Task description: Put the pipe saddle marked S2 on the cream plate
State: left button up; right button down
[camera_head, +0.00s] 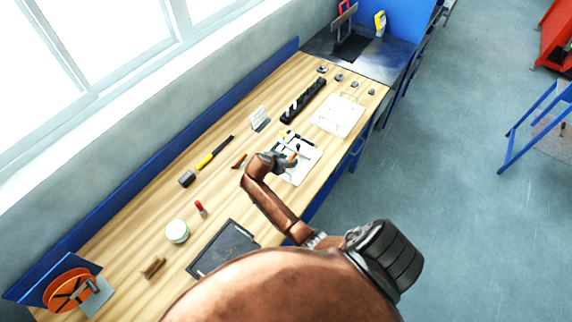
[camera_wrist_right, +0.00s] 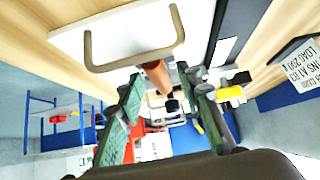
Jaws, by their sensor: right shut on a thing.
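My right gripper (camera_head: 287,160) is over the nearer pale plate (camera_head: 300,174) in the head view. A pale plate with a wire handle (camera_wrist_right: 112,32) is close to the fingertips in the wrist view. A second pale plate (camera_head: 336,116) lies farther back. I cannot tell which is the cream one. My left gripper is out of view.
Several small grey pieces (camera_head: 339,77) stand near the back of the wooden bench. A dark tray (camera_head: 222,249), a pale green jar (camera_head: 177,231) and a yellow-black tool (camera_head: 214,153) lie nearer.

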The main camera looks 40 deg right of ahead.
jog(key=shift+d+f+b, duration=0.15)
jog(key=shift+f+b, duration=0.15)
jog(key=shift+f, duration=0.5)
jog(key=shift+s+r, duration=0.15)
jog(key=shift+s, duration=0.05)
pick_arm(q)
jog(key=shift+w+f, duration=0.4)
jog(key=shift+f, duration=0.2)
pick_arm(e)
jog(key=c, duration=1.8)
grip_release()
jog(key=shift+f, duration=0.25)
jog(key=shift+c, duration=0.2)
jog(key=o, duration=0.5)
jog(key=shift+r, duration=0.1)
jog(key=shift+c, duration=0.2)
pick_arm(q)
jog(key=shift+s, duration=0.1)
pick_arm(e)
jog(key=shift+r, duration=0.15)
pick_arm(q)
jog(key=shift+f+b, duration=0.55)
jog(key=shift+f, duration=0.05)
pick_arm(e)
jog(key=v, duration=1.2)
